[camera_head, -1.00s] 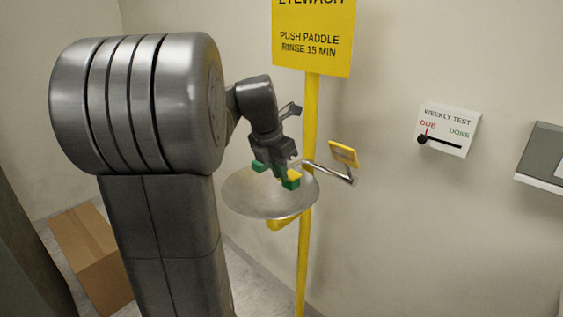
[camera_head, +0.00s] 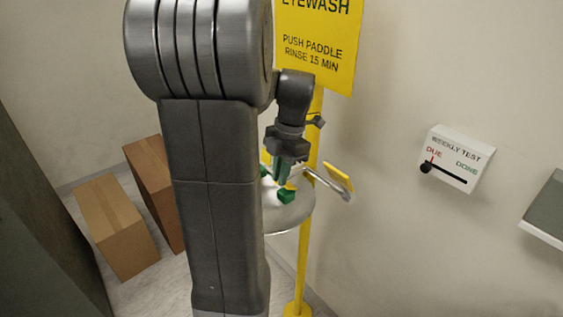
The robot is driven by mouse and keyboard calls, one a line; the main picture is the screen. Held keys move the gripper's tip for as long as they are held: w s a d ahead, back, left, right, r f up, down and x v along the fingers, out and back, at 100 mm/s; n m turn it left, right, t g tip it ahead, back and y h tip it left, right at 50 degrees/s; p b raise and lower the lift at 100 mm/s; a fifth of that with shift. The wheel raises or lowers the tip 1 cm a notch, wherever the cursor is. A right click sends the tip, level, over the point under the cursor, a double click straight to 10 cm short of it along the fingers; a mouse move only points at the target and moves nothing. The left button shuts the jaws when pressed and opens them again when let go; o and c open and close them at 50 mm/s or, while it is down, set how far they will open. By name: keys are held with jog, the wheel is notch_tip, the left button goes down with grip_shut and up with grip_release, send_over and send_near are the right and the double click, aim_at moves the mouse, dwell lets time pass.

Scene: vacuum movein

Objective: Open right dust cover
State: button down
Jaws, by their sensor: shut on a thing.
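The eyewash bowl (camera_head: 292,215) is a grey dish in front of the yellow post. My gripper (camera_head: 282,182) points down over the bowl, shut on the right dust cover (camera_head: 290,186), a small yellow piece beside a green block (camera_head: 286,196). The fingers hide most of the contact. Another yellow piece (camera_head: 265,156) shows to the left, above a green part (camera_head: 265,171); my arm column partly hides that side, and I cannot tell how this piece is tilted.
The yellow post (camera_head: 304,258) carries the eyewash sign (camera_head: 318,42). A yellow paddle (camera_head: 339,177) on a metal lever sticks out right of the bowl. A weekly test box (camera_head: 458,158) is on the wall. Cardboard boxes (camera_head: 117,228) stand on the floor at left.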

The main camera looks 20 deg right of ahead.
jog(key=shift+d+r, duration=0.1)
jog(key=shift+d, duration=0.05)
dwell(0.4)
jog(key=c, duration=1.4)
grip_release()
jog(key=shift+c, duration=0.2)
jog(key=a+b+v, duration=0.1)
jog(key=a+v, duration=0.1)
jog(key=v, duration=0.7)
jog(key=shift+s+r, duration=0.35)
jog(key=shift+r, duration=0.25)
jog(key=shift+d, duration=0.1)
